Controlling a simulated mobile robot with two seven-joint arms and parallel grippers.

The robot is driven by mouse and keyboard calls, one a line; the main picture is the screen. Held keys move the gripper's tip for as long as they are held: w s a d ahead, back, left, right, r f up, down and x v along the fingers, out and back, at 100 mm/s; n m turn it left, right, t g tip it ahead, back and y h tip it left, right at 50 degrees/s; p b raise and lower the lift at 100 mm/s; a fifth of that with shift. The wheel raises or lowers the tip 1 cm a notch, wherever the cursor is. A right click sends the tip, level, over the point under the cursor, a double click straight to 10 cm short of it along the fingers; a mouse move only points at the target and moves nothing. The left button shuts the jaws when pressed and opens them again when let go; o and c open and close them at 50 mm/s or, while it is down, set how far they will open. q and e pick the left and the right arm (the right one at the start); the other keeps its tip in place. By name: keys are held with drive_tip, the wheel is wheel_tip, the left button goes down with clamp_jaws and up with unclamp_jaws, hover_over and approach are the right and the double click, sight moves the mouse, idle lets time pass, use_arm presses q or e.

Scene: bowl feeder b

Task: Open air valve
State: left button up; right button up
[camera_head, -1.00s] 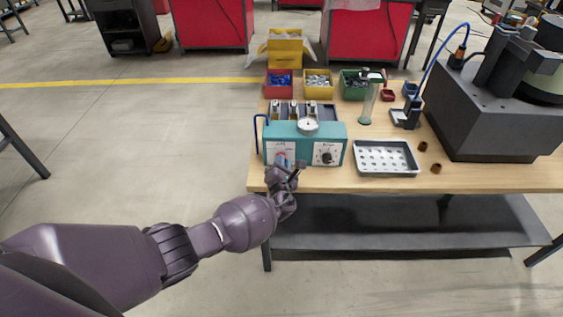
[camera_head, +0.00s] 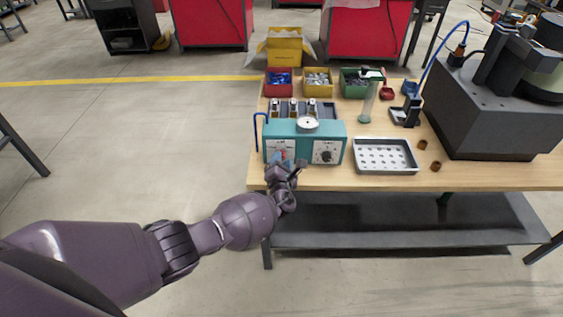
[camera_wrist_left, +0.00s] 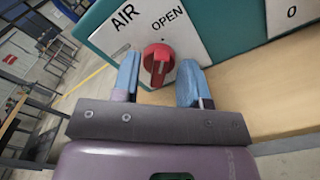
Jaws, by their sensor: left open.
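The teal control box (camera_head: 332,133) stands near the front left of the workbench. In the left wrist view its white plate (camera_wrist_left: 195,38) reads AIR and OPEN. The red air valve knob (camera_wrist_left: 158,62) sits on that plate, with its grip ridge close to upright in this tilted picture. My left gripper (camera_wrist_left: 158,82) is open, with one blue finger on each side of the knob. A gap shows between the knob and each finger. In the head view my left gripper (camera_head: 281,165) is in front of the box's left plate and hides the knob. My right gripper is not in view.
A black dial (camera_head: 326,156) is on the box's right plate. A perforated metal tray (camera_head: 412,172) lies to the right, with small brown parts beyond it. Red, yellow and green bins stand behind the box. The dark feeder (camera_head: 480,125) fills the bench's right side.

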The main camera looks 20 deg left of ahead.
use_arm(q)
drive_tip(key=shift+s, duration=0.25)
drive_tip(key=p+v, duration=0.2)
drive_tip(key=v, duration=0.8)
drive_tip(key=shift+s+r, duration=0.1)
drive_tip(key=shift+s, duration=0.05)
